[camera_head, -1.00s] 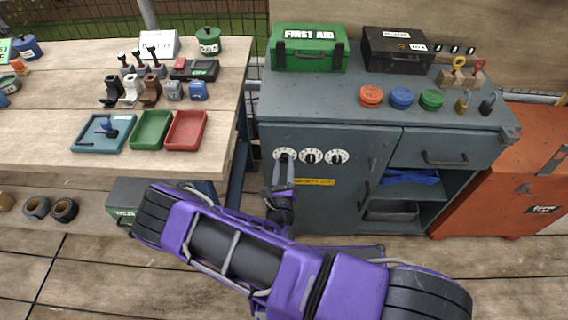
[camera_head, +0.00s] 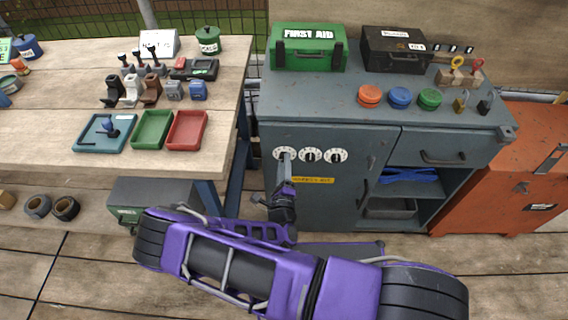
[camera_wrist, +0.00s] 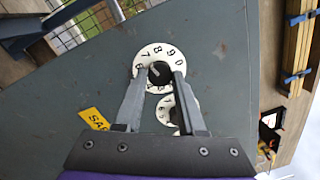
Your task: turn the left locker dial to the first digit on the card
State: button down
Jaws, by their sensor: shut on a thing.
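The left locker dial (camera_head: 278,153) is a white numbered disc on the front of the grey locker cabinet (camera_head: 340,200), leftmost of a row of three. In the wrist view the dial (camera_wrist: 151,50) shows digits around its rim, with 7, 8, 9 and 0 readable; its dark centre knob is partly hidden. My gripper (camera_head: 285,160) reaches the dial from below and is shut on its knob; in the wrist view the fingertips (camera_wrist: 160,76) lie on both sides of the knob. I cannot tell for certain which digit is set. I cannot make out a readable digit card.
The middle dial (camera_head: 310,155) and right dial (camera_head: 337,156) are close beside the left one. A yellow label (camera_head: 313,181) is below them. The wooden workbench (camera_head: 60,160) stands to the left, carrying trays and a white sign (camera_head: 158,44). An orange chest (camera_head: 530,150) stands right.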

jog(key=shift+f, duration=0.1)
dwell(0.3)
jog(key=c, duration=0.5)
grip_release()
jog(key=s, duration=1.7)
jog(key=shift+s+a+f, duration=0.15)
jog(key=shift+s+f, duration=0.1)
jog(key=shift+f, duration=0.1)
